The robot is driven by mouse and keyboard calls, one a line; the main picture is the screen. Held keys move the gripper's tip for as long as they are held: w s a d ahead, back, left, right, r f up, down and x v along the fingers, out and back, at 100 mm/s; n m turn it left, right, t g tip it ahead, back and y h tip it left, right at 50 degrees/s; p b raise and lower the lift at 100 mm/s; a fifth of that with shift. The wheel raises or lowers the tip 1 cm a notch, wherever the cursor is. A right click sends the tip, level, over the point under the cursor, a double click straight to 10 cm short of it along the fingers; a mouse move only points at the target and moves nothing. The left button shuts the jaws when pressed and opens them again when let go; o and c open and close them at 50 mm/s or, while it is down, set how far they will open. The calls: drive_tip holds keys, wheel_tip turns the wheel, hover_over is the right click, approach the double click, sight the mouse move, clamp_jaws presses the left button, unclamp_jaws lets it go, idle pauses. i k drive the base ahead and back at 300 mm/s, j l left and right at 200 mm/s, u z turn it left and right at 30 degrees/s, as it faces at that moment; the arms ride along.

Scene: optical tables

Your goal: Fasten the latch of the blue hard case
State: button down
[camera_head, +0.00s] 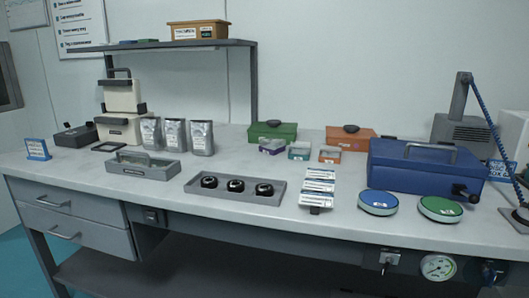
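The blue hard case (415,178) sits on the bench at the right, lid down, with a grey handle (432,148) on top. A small black fitting (463,191) sticks out at the front right corner of the case and looks like its latch. It is too small to tell whether it is fastened. My gripper is not in view.
A blue round dish (378,202) and a green round dish (440,208) stand close in front of the case. White labelled strips (318,187) lie left of it. An orange case (350,139) and a grey device (463,131) stand behind.

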sight(474, 198)
drive_tip(key=k+l, duration=0.7)
drive_tip(key=l, duration=0.25)
drive_tip(key=k+l+u, duration=0.1)
drive_tip(key=k+l, duration=0.05)
drive_tip(key=k, duration=0.1)
